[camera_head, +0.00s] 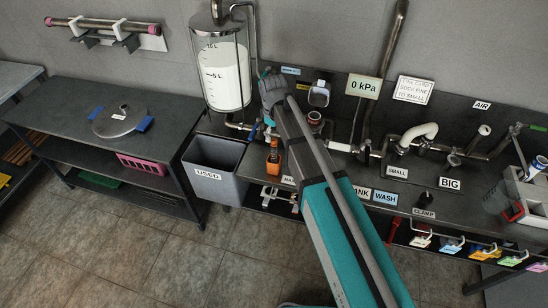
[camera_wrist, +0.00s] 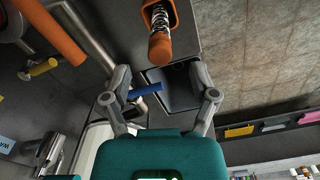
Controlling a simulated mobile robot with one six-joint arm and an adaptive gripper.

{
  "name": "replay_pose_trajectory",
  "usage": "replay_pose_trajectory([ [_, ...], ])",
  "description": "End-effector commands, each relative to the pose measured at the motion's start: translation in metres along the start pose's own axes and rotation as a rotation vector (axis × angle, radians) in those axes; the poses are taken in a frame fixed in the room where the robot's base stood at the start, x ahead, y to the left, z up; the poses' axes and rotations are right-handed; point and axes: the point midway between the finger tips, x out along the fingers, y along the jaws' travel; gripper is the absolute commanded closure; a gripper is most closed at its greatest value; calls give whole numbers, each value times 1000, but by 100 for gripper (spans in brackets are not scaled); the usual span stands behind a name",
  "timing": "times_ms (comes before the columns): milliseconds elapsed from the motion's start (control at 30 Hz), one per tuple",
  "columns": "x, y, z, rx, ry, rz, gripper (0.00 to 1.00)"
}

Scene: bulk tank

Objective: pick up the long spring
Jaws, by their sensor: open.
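In the wrist view a black-and-white coil-like piece (camera_wrist: 158,17) with an orange end (camera_wrist: 160,46) sits in an orange holder (camera_wrist: 172,8) at the top of the picture. It looks like the long spring, but I cannot be sure. In the head view the orange holder (camera_head: 274,164) stands on the dark bench by the grey bin, with a small orange and dark top above it. My gripper (camera_wrist: 160,78) is open and empty, its fingers apart, with the orange end just beyond them. In the head view my wrist hides the fingers.
A grey bin (camera_head: 214,172) labelled USED hangs left of the holder. A tank of white liquid (camera_head: 225,82) stands behind it. A blue handle (camera_wrist: 145,92) shows between my fingers. Pipes and an orange bar (camera_wrist: 48,28) lie left in the wrist view. Tiled floor is free.

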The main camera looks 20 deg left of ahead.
Motion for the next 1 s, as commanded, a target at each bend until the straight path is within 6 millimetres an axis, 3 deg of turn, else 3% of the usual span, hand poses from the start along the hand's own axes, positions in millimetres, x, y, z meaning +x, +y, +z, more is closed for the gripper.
replay_pose_trajectory([
  [433,36,0,0,0,0,0,25],
  [1000,41,0,0,0,0,0,25],
])
